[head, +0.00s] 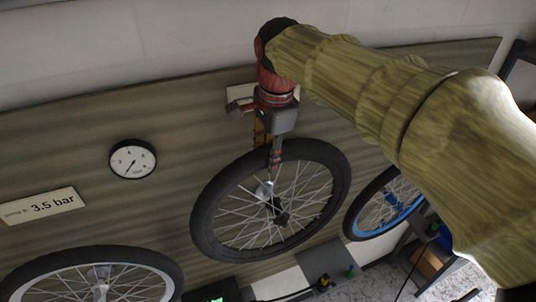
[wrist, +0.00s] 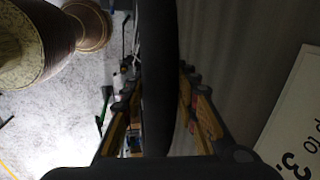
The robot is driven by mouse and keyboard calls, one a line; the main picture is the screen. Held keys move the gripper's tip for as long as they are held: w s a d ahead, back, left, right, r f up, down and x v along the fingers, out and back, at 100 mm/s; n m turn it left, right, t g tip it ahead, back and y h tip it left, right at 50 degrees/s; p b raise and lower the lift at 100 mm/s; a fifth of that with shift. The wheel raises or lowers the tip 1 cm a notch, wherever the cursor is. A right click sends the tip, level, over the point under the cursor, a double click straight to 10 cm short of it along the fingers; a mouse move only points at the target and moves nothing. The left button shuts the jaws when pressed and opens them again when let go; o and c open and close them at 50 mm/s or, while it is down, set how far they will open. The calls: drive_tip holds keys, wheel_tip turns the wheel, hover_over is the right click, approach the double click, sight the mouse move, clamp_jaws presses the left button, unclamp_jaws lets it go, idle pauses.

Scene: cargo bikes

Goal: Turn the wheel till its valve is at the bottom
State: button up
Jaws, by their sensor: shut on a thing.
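The wheel (head: 330,210) in the middle of the head view has a black tyre, thin silver spokes and a dark hub. It is mounted upright against a wood-grain panel. My gripper (head: 274,158) reaches down from above and is shut on the top of its tyre and rim. In the wrist view the tyre (wrist: 157,60) runs as a dark band between the two yellow-and-black fingers. I cannot make out the valve in either view.
A wheel with a blue rim (head: 362,222) is close on the right, and a grey-rimmed wheel (head: 160,262) is at lower left. A round gauge (head: 133,159) and a "3.5 bar" sign (head: 41,207) are on the panel (head: 190,120). Small tools (head: 323,283) lie below.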

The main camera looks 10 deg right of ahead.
clamp_jaws()
drive_tip(key=shift+d, duration=0.1)
idle(0.3)
